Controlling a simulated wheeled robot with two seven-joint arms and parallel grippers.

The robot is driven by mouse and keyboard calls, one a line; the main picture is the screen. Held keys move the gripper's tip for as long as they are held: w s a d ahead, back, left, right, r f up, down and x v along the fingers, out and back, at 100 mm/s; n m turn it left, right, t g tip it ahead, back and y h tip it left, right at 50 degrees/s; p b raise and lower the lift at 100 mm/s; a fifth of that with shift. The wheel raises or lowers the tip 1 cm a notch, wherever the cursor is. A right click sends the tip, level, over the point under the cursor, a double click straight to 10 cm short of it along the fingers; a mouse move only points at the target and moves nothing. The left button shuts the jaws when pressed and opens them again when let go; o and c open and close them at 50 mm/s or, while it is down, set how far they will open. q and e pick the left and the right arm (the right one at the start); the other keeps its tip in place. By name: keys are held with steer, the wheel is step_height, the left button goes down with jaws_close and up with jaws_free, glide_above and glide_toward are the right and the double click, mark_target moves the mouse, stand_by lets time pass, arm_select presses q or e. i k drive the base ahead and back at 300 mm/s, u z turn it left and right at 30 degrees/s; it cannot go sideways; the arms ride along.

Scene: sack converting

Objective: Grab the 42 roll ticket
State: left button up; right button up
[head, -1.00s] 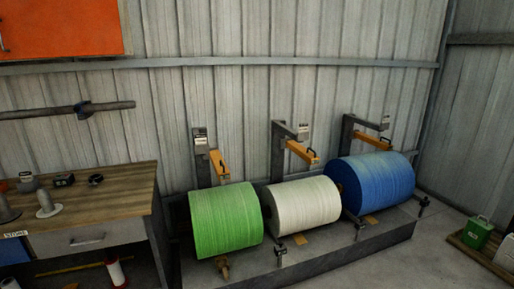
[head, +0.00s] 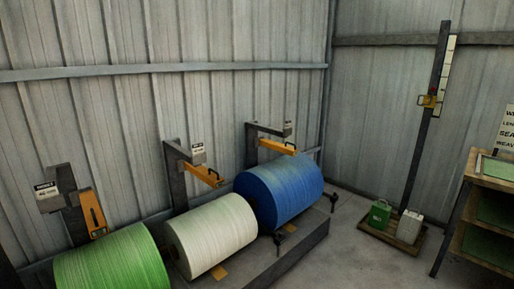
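Three large rolls lie on a low grey plinth: a green roll (head: 112,262) at lower left, a white roll (head: 212,234) in the middle and a blue roll (head: 279,192) at right. Behind each is a dark post with a small pale label: a left label (head: 46,189) behind the green roll, a middle label (head: 198,153) behind the white roll and a right label (head: 288,129) behind the blue roll. The print is too small for me to tell surely which one reads 42. Neither of my grippers is in view.
Orange arms (head: 93,213) hang from the posts. The plinth (head: 300,245) has a raised front edge. A shelf rack (head: 478,215) is at right. The floor before the pallet is clear.

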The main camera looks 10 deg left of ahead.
mark_target(198, 149)
steer(key=z, duration=0.55)
steer(key=i, duration=2.85)
steer(key=u, duration=0.5)
